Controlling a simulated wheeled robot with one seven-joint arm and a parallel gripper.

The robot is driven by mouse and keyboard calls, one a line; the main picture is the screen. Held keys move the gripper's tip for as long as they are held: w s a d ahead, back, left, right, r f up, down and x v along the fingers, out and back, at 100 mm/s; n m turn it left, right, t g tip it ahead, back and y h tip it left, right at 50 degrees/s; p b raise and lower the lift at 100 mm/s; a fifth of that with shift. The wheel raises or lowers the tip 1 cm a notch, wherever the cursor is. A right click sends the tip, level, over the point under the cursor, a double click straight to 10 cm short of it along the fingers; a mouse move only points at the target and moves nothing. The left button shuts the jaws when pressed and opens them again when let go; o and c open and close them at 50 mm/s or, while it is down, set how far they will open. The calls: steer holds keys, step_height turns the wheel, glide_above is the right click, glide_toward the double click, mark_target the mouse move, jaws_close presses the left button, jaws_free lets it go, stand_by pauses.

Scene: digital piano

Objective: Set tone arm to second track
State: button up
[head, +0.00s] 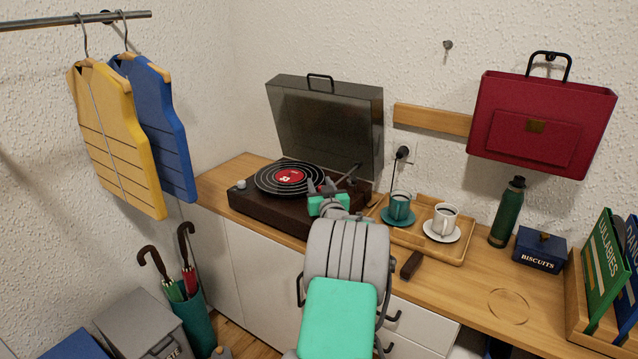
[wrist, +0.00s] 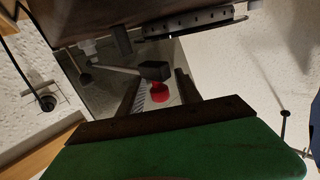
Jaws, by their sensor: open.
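The record player (head: 258,205) stands on the sideboard with its lid (head: 330,125) raised. A black record (head: 268,184) with a red label lies on its platter. The tone arm (head: 350,174) is at the right of the player, partly hidden by my arm. My gripper (head: 322,186) is open at the record's right edge, beside the tone arm. In the wrist view, the tone arm (wrist: 112,66) ends in a dark block (wrist: 155,71), seen between the fingertips of my gripper (wrist: 159,78). I cannot tell whether they touch.
A wooden tray (head: 455,256) with a teal cup (head: 399,207) and a white cup (head: 444,219) stands right of the player. A green bottle (head: 507,213) and a blue biscuit box (head: 539,250) are further right. The raised lid closes off the back.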

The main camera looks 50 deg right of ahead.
steer(key=shift+w+d, duration=0.2)
steer(key=shift+w, duration=0.1)
steer(key=shift+c, duration=0.3)
jaws_close()
stand_by(0.9)
